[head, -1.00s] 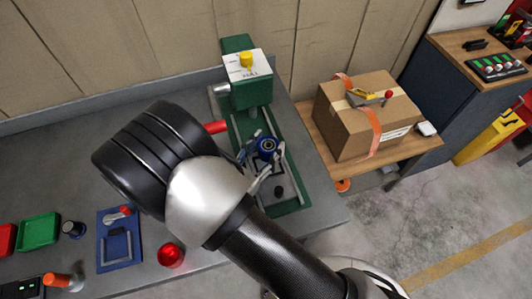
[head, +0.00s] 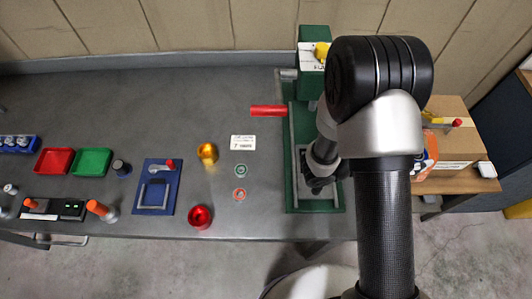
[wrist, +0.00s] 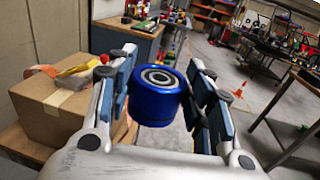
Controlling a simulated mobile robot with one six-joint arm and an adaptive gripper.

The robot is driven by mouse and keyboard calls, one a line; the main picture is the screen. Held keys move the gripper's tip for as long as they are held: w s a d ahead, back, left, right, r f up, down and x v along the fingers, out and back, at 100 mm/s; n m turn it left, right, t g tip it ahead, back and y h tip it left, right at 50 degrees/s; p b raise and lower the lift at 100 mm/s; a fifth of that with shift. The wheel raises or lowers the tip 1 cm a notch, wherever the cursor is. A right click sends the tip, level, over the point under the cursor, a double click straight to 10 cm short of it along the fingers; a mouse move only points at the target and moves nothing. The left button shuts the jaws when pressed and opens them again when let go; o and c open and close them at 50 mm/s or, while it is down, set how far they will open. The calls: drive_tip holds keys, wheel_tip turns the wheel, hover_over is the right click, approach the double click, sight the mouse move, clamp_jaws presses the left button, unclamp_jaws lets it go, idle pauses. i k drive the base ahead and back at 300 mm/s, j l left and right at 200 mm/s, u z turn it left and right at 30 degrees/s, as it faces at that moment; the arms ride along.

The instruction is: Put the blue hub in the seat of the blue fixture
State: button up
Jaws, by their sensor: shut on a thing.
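The blue hub (wrist: 157,97) is a shiny blue cylinder with a bearing-like ringed face. In the wrist view it is between the two fingers of my gripper (wrist: 163,65), which is shut on it. In the head view, my gripper is mostly behind my arm, above the front of the green fixture, and the hub is hidden. The blue fixture (head: 145,205) is a flat blue plate at the left of the bench, with a grey bracket-like frame and a red-knobbed lever at its top. My gripper is well to its right.
The green fixture (head: 293,125) is below my arm. Between it and the blue fixture are a red cup (head: 199,217), an orange-gold cup (head: 207,153), a white label (head: 243,142) and a red bar (head: 268,111). A dark cylinder (head: 121,168) stands left of the blue fixture.

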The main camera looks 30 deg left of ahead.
sight(155, 195)
drive_tip(key=u, duration=0.45)
drive_tip(key=j+u, duration=0.1)
drive_tip(key=u, duration=0.35)
drive_tip(key=i+u, duration=0.1)
drive_tip(key=u, duration=0.8)
drive_tip(key=i+j, duration=0.05)
